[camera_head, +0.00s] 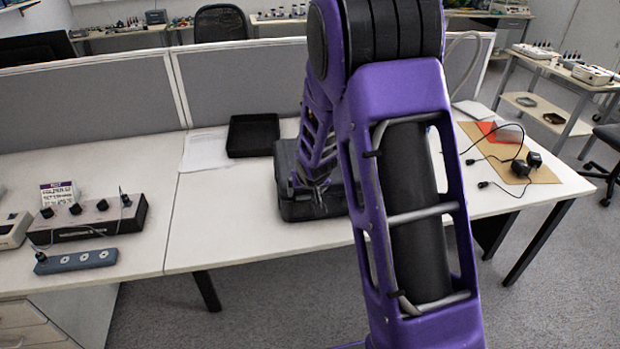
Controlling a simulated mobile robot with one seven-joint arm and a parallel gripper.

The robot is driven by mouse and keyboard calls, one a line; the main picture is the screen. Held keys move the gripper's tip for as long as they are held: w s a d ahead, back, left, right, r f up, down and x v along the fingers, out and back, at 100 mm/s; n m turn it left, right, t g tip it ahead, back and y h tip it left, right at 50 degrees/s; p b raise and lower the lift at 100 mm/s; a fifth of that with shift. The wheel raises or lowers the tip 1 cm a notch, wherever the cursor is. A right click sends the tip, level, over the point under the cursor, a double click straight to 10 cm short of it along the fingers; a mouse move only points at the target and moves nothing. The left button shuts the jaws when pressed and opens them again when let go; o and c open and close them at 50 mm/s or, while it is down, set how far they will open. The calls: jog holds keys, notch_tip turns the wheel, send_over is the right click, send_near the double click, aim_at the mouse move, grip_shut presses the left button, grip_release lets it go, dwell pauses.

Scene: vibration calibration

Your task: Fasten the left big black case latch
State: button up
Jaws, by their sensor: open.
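The big black case (288,163) lies on the white table, near its front edge, in the middle of the head view. My purple arm covers much of its middle and right side. My gripper (318,197) is at the front of the case, low and close to it. It is open, with no object seen between the fingers. I cannot tell whether it touches the case. The left latch is too small and too dark to make out, so its state does not show.
An empty black tray (252,135) and white papers (206,150) lie behind and left of the case. A dark control box (88,217) and a blue-grey socket strip (76,261) stand at left. Cables and black adapters (521,168) lie at right. Grey partitions (245,95) line the back.

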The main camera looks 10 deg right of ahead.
jog(key=v, duration=1.1)
